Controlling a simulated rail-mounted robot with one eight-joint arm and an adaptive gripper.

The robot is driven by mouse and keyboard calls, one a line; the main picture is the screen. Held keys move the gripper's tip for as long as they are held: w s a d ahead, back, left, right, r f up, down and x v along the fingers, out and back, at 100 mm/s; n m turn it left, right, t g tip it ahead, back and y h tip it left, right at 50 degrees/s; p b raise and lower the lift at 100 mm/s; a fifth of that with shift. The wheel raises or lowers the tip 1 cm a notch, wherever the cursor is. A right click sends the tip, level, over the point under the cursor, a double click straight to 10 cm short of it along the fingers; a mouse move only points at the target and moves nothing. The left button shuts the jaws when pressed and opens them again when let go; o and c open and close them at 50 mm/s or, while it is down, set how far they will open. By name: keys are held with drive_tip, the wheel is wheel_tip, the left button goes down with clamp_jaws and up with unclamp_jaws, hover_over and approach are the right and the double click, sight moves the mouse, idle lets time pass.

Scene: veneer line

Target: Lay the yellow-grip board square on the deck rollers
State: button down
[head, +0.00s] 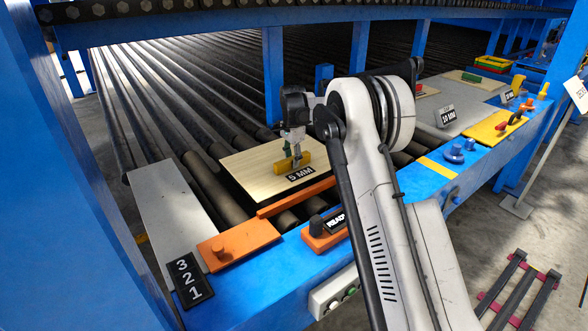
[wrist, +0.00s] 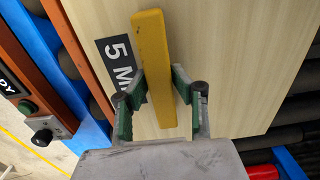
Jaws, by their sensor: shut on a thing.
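The pale wooden board (head: 245,165) with the 5 MM label (head: 300,173) is over the deck rollers (head: 212,182), behind an orange rail (head: 285,199). Its near edge looks roughly parallel to the rail. I cannot tell whether it rests on the rollers or is slightly above them. My gripper (head: 294,150) is shut on the yellow grip (head: 305,159) on the board's top. In the wrist view the fingers (wrist: 159,78) close on both sides of the yellow grip (wrist: 152,40), and the board (wrist: 225,60) fills the middle.
An orange plate with a knob (head: 222,247) and a 3-2-1 sign (head: 188,280) are at front left. A grey plate (head: 165,205) lies left of the board. A READY control box (head: 325,232) stands in front. A blue post (head: 272,75) rises behind the board.

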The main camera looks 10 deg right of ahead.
drive_tip(key=shift+d+f, duration=0.3)
drive_tip(key=shift+f, duration=1.85)
drive_tip(key=shift+f, duration=0.15)
drive_tip(key=c, duration=1.5)
unclamp_jaws()
drive_tip(key=shift+o, duration=0.2)
